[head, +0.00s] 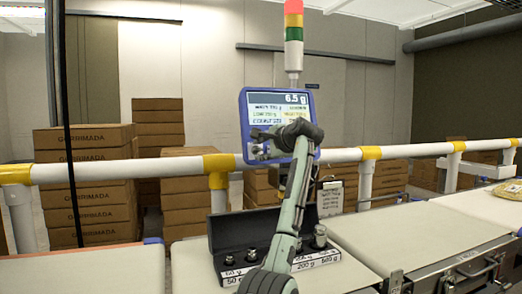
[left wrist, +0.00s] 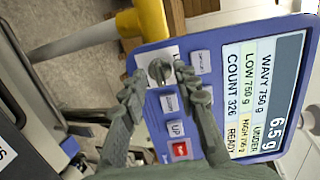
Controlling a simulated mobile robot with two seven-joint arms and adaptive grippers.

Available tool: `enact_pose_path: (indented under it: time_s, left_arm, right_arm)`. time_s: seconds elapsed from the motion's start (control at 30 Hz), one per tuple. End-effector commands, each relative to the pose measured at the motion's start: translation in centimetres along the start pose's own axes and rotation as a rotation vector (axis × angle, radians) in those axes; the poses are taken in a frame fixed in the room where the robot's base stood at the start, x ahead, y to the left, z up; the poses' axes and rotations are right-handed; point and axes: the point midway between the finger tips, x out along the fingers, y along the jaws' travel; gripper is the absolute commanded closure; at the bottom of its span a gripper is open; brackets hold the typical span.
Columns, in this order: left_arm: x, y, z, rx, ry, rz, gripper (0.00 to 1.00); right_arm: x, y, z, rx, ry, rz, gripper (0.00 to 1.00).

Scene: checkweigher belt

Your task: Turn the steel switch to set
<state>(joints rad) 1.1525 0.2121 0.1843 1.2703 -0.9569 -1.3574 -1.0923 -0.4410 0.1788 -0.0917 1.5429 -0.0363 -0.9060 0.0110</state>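The steel switch (left wrist: 158,70) is a small grey knob on a white plate at the corner of the blue display panel (left wrist: 225,125). My left gripper (left wrist: 160,80) is open, with one finger on each side of the knob; I cannot tell whether either finger touches it. In the head view my left gripper (head: 262,145) is in front of the lower left of the blue panel (head: 307,104) and largely hides the switch. The plate's lettering is mostly covered by the finger. The screen reads 6.5 g. My right gripper is not in view.
Grey buttons, one marked UP (left wrist: 176,129), and a red button (left wrist: 181,149) sit close to the fingers. A white and yellow rail (head: 110,170) runs behind, with stacked cartons (head: 88,205) beyond.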

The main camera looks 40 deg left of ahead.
Motion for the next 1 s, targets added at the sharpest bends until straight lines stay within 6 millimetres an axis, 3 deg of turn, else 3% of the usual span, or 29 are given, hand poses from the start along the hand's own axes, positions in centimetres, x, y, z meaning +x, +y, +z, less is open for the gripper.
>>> enact_pose_path:
  time_s: [0.6, 1.0]
  left_arm:
    - [-10.7, 0.0, -0.1, 0.001, 0.002, -0.002, 0.7]
    - [-11.8, 0.0, 0.0, 0.001, 0.001, 0.0, 0.7]
  right_arm:
    - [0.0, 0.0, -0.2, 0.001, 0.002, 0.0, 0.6]
    - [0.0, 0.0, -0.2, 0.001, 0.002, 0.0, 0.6]
